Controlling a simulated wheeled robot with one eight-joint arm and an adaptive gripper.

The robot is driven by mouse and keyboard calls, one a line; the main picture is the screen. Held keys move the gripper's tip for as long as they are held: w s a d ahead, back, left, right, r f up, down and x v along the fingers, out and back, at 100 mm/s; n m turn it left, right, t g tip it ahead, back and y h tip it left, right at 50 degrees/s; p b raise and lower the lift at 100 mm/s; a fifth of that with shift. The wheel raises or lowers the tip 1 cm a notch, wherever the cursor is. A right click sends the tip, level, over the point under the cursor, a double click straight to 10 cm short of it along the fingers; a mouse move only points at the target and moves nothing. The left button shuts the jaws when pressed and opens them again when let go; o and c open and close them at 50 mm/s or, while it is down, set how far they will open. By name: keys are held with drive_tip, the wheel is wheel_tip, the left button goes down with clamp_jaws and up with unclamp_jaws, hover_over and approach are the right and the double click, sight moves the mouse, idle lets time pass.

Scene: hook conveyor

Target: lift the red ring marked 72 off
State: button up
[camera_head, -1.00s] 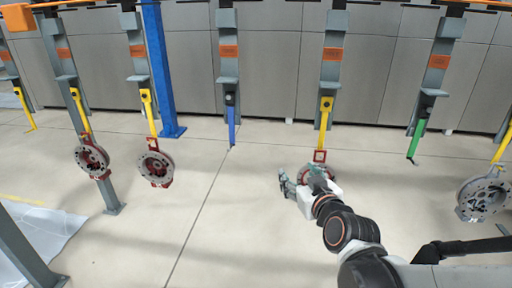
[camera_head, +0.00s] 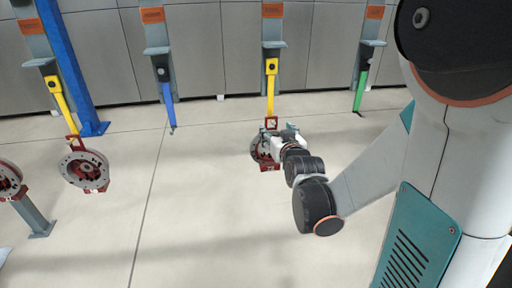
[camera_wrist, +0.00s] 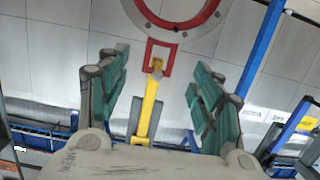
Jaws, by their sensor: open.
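A red and grey ring (camera_head: 259,147) hangs by its red square eye (camera_head: 271,123) from a yellow hook (camera_head: 270,90). In the wrist view the ring (camera_wrist: 213,14) is at the top, partly cut off. Its square eye (camera_wrist: 151,57) and the yellow hook (camera_wrist: 149,105) appear between the two green-padded fingers of my gripper (camera_wrist: 161,80). The fingers are spread wide, with gaps on both sides; I cannot tell the depth between them and the eye.
Another ring (camera_head: 84,170) hangs on a yellow hook (camera_head: 62,100) at the left, with one more at the left edge. An empty blue hook (camera_head: 169,106) and green hook (camera_head: 361,90) flank the middle. A blue post (camera_head: 66,66) stands behind.

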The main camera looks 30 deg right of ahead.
drive_tip(key=b+x, duration=0.2)
drive_tip(key=x, duration=0.6)
drive_tip(key=shift+w+r, duration=0.1)
drive_tip(key=shift+w, duration=0.1)
drive_tip(key=shift+s, duration=0.1)
drive_tip(key=shift+c, duration=0.2)
clamp_jaws()
